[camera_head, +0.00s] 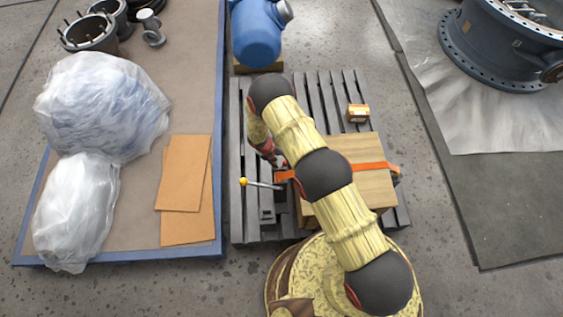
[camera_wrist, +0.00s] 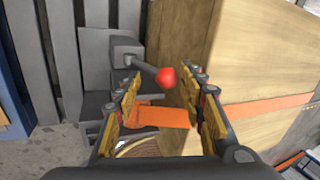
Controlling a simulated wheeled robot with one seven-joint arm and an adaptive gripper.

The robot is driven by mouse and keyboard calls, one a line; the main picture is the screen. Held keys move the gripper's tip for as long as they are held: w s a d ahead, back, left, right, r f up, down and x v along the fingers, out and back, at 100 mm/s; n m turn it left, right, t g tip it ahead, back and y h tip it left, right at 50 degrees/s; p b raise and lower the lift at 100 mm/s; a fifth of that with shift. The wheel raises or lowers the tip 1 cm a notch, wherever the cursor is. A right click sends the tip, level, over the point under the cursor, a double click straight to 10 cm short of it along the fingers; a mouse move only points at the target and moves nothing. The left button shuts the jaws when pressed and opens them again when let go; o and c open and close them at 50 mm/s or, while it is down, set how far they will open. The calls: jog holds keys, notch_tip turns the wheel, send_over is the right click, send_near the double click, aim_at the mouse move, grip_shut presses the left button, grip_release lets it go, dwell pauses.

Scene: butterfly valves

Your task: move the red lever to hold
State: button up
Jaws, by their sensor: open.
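The red lever's round knob (camera_wrist: 166,77) shows in the wrist view, on a short dark rod that runs up left to a grey block (camera_wrist: 125,50). My gripper (camera_wrist: 165,92) is open, with one finger on each side of the knob in the picture. I see no clear contact, and cannot tell how deep the knob sits between the fingertips. In the head view my gripper (camera_head: 272,160) is partly hidden by my arm, and I cannot make out the red knob. No hold mark is readable.
A lever with a yellow knob (camera_head: 243,181) sticks out left below my gripper. A wooden crate (camera_head: 365,190) with an orange strap (camera_head: 378,167) stands on the grey pallet (camera_head: 240,125). A small box (camera_head: 358,113) and a blue motor-like housing (camera_head: 257,35) are farther back.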

jog(key=v, duration=1.2)
dwell(0.4)
